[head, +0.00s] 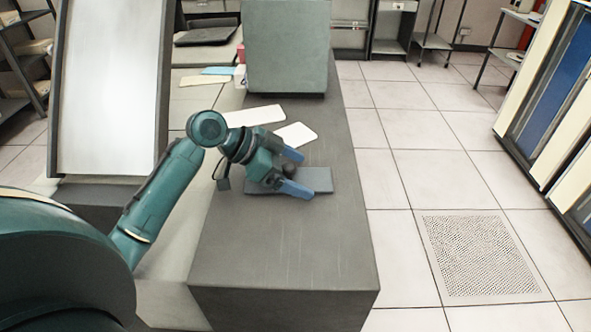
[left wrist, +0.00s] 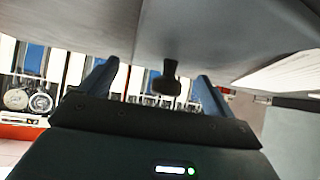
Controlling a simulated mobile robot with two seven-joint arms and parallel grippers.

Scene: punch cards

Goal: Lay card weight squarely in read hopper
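The card weight, a flat dark grey plate (head: 318,180), lies on the grey machine top (head: 290,240). A dark knob (head: 287,170) stands on it. My left gripper (head: 297,172) is open over the plate, its two blue fingers on either side of the knob. The left wrist view shows the knob (left wrist: 167,78) between the spread fingers, with a gap on each side. The gripper hides the plate's left part. I cannot pick out the read hopper for sure. My right gripper is not in view.
Pale cards (head: 255,115) lie behind the gripper, below a grey upright housing (head: 287,45). A tall white panel (head: 112,85) stands at the left. The near machine top is clear. Tiled floor (head: 420,180) lies to the right.

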